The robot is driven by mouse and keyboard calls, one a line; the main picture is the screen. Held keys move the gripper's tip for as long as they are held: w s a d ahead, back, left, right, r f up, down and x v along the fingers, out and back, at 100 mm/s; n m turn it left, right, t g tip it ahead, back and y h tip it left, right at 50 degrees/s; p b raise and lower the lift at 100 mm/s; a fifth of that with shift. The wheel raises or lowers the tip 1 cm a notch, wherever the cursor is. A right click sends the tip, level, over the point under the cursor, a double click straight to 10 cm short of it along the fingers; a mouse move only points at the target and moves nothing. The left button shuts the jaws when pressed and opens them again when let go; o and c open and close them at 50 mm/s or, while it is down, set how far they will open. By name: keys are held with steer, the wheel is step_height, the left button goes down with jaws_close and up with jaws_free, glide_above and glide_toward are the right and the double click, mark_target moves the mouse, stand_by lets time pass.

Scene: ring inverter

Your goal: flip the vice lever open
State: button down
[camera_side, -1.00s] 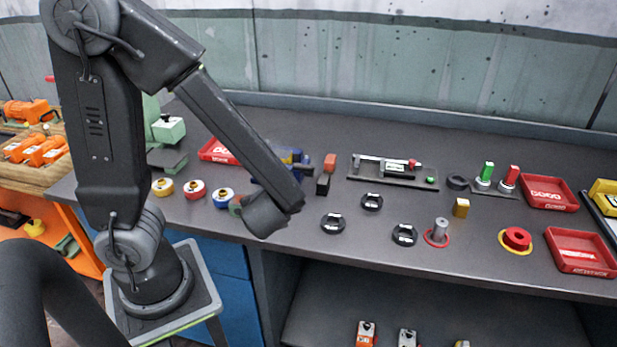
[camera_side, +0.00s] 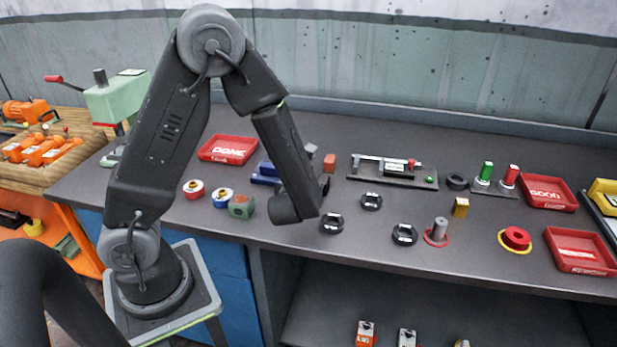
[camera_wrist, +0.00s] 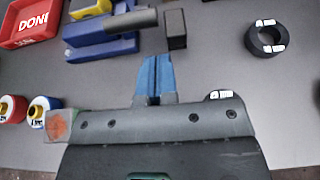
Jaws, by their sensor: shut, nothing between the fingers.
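The blue vice (camera_wrist: 100,42) lies at the upper left of the wrist view, with a yellow part (camera_wrist: 88,8) on it. A dark grey bar (camera_wrist: 130,20), apparently its lever, lies across the top of the vice and points right. In the side view the vice (camera_side: 264,173) is partly hidden behind my arm. My gripper (camera_wrist: 155,60) is shut and empty, its blue fingers together. In the wrist view the fingertips are right of the vice and just below a black block (camera_wrist: 176,28). I cannot tell whether they touch it. The side view hides my fingers.
A red tray (camera_side: 228,148) stands behind the vice, and an orange block (camera_side: 329,162) right of it. Small rolls (camera_side: 194,189) and a green block (camera_side: 241,206) sit left of my wrist. Black rings (camera_side: 332,223) lie to the right. Bare bench shows between them.

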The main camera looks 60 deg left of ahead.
steer(key=shift+w+a+r, duration=0.55)
steer(key=shift+w+a, duration=0.35)
steer(key=shift+a+r, duration=0.1)
steer(key=shift+r, duration=0.2)
steer(key=shift+w+a+r+g+h, duration=0.15)
steer(key=shift+w+r+g+h, duration=0.15)
steer(key=shift+g+h, duration=0.2)
steer(key=shift+r, duration=0.15)
steer(key=shift+w+a+r, duration=1.25)
steer(key=shift+a+r, duration=0.05)
steer(key=shift+r, duration=0.1)
